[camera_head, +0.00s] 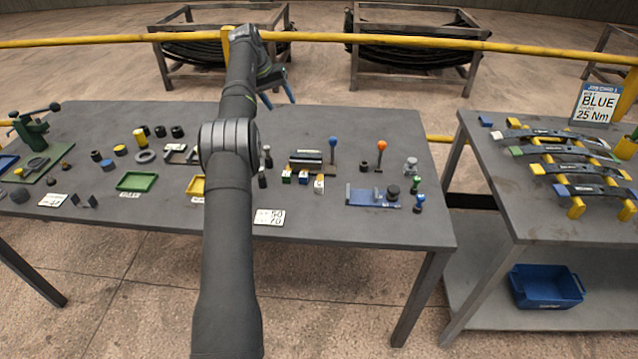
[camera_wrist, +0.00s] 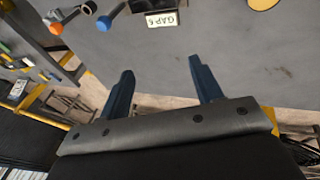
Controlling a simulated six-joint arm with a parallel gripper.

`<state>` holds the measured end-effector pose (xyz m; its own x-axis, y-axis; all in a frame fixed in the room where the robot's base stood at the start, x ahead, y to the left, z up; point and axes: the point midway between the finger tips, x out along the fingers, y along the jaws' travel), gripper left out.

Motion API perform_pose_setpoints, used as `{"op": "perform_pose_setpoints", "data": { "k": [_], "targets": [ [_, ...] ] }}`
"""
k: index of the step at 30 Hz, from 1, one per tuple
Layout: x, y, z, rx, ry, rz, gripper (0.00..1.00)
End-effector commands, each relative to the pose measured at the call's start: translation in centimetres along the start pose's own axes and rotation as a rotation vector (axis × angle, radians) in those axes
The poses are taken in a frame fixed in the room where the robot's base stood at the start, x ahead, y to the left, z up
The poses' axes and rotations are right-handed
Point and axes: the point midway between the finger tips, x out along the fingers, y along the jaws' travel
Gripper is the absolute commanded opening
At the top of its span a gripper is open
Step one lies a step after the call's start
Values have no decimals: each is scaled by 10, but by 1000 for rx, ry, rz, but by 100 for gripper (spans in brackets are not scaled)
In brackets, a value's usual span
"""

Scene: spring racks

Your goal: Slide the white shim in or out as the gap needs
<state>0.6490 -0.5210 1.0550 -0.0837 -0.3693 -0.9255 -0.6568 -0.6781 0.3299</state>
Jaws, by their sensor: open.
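My gripper (camera_head: 280,101) is raised beyond the far edge of the left table, with its blue fingers spread and nothing between them. In the wrist view my gripper (camera_wrist: 162,68) shows both fingers apart, with bare grey surface past their tips. I cannot pick out the white shim with certainty. Small blocks with coloured tops stand mid-table, one with a white side (camera_head: 319,187). A blue fixture (camera_head: 372,196) lies to their right with a dark round part at its end. A white card reading "GAP 5" (camera_wrist: 162,20) shows in the wrist view.
A blue-knobbed tool (camera_head: 332,144) and an orange-knobbed tool (camera_head: 381,147) stand upright. A green tray (camera_head: 137,181) and a yellow tray (camera_head: 196,186) lie to the left. The right table holds leaf springs (camera_head: 562,150) on a yellow rack. A yellow rail (camera_head: 420,42) runs behind.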

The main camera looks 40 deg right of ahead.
Motion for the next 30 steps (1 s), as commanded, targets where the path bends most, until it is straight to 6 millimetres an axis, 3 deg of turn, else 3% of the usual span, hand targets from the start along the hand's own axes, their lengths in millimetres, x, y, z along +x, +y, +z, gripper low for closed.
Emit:
{"op": "perform_pose_setpoints", "data": {
  "k": [8,14,22,30],
  "targets": [
    [14,40,22,-32,37,-97,47],
    [24,65,57,-27,76,-174,47],
    [36,92,129,22,132,-262,47],
    [45,106,201,91,179,-309,47]
  ]
}}
